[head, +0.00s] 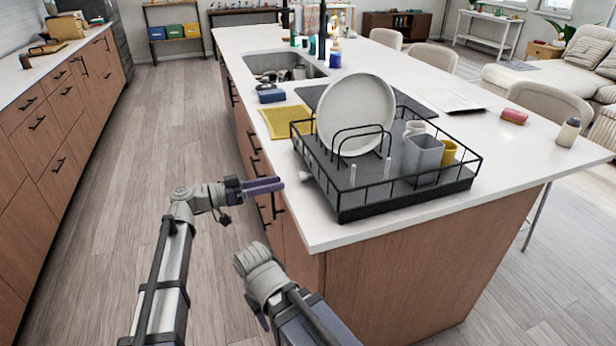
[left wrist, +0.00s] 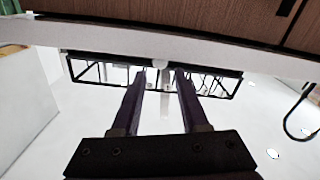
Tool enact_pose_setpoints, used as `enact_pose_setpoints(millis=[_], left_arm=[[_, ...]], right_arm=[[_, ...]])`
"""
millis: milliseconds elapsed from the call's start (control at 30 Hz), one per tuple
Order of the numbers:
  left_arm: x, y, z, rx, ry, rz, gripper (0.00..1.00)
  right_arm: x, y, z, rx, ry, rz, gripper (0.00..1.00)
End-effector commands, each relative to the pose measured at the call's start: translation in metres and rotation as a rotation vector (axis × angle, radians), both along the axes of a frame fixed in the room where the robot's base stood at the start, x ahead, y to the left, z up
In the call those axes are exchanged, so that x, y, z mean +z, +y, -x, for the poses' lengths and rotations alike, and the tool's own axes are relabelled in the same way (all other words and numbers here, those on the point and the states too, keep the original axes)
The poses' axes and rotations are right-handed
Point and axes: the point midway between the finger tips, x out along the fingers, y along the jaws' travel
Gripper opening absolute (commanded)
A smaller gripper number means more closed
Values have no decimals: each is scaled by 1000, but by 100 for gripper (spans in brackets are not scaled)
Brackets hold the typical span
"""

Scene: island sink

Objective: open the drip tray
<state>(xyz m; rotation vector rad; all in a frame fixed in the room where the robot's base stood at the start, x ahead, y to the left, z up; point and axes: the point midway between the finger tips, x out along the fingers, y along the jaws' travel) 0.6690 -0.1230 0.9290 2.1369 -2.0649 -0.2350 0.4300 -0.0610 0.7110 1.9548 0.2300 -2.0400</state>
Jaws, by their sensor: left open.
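A black dish rack stands near the island's front corner, on a dark drip tray (head: 405,200). The tray's dark edge also shows in the left wrist view (left wrist: 110,62). A small pale knob (left wrist: 160,64) sits at the tray's near-left side. My left gripper (head: 283,181) is open and empty, just left of the rack at the counter edge. In the left wrist view its two fingers (left wrist: 158,75) point at the tray, with the knob between their tips in the picture; whether they touch it I cannot tell. My right arm shows low in the head view, but its fingertips do not.
The rack holds a white plate (head: 356,112), a grey cup (head: 422,155), a white mug and a yellow cup (head: 448,152). A yellow cloth (head: 287,121) and the sink (head: 285,66) lie behind. Floor to the left is clear.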

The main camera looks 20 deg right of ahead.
Motion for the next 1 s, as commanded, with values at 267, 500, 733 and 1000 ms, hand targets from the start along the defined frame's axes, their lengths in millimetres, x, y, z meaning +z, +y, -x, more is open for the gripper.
enact_pose_setpoints(millis=[267,500,733,1000], left_arm=[[0,-9,0,-2,-1,1,44],[0,-46,-2,-3,0,1,44],[0,-72,-3,-1,0,0,44],[0,-78,-3,0,0,1,44]], right_arm=[[0,0,0,0,0,0,50],[0,0,0,0,0,0,50],[0,0,0,0,0,0,50],[0,0,0,0,0,0,50]])
